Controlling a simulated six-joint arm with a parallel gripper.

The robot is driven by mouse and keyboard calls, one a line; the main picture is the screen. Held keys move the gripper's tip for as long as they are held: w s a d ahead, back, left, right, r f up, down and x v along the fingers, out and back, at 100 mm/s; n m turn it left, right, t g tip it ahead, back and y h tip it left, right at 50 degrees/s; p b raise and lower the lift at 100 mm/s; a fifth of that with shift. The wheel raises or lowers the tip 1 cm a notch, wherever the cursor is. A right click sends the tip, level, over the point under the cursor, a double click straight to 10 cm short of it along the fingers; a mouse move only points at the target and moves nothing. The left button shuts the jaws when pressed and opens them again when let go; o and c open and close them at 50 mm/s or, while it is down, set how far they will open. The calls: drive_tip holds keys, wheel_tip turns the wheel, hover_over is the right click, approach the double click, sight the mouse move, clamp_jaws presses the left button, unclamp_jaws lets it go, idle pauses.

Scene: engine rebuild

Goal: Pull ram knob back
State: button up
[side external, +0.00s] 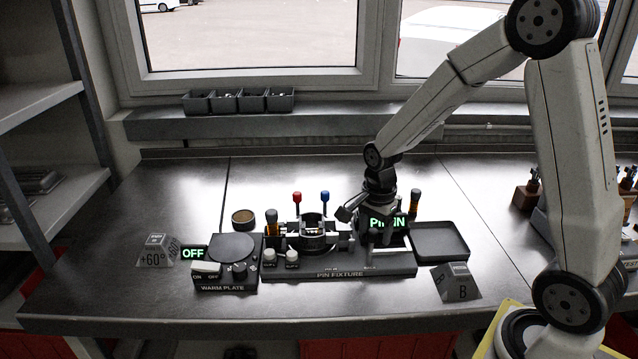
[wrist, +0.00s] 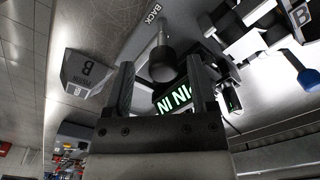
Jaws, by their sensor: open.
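The pin fixture (side external: 340,273) stands in the middle of the bench. Its lit green "PIN IN" sign (side external: 388,223) is partly covered by my gripper in the side view, and the sign (wrist: 174,98) also shows in the wrist view. The ram knob (wrist: 163,64) is a dark round knob on a light rod, beside the word BACK. My gripper (wrist: 160,75) is open, with a finger on each side of the knob in the picture. Whether the fingers touch it, I cannot tell. In the side view my gripper (side external: 376,212) is over the fixture's right part, and the knob is not clear there.
The warm plate (side external: 232,247) with an OFF sign (side external: 193,253) is left of the fixture. An empty dark tray (side external: 439,240) and a block marked B (side external: 456,283) are to the right. Red and blue knobs (side external: 311,197) rise at the fixture's back. The bench front is clear.

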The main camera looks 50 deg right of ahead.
drive_tip(key=shift+r, duration=0.1)
drive_tip(key=shift+r, duration=3.8)
drive_tip(key=shift+s+a+f+n, duration=0.35)
drive_tip(key=shift+a+n, duration=0.2)
drive_tip(key=shift+n, duration=0.35)
drive_tip(key=s+a+f+n+t, duration=0.2)
drive_tip(key=s+a+f+n, duration=0.3)
drive_tip(key=n, duration=1.1)
drive_tip(key=shift+s+a+f+t, duration=0.3)
drive_tip(key=shift+s+a+f, duration=0.05)
drive_tip(key=shift+s+a, duration=0.55)
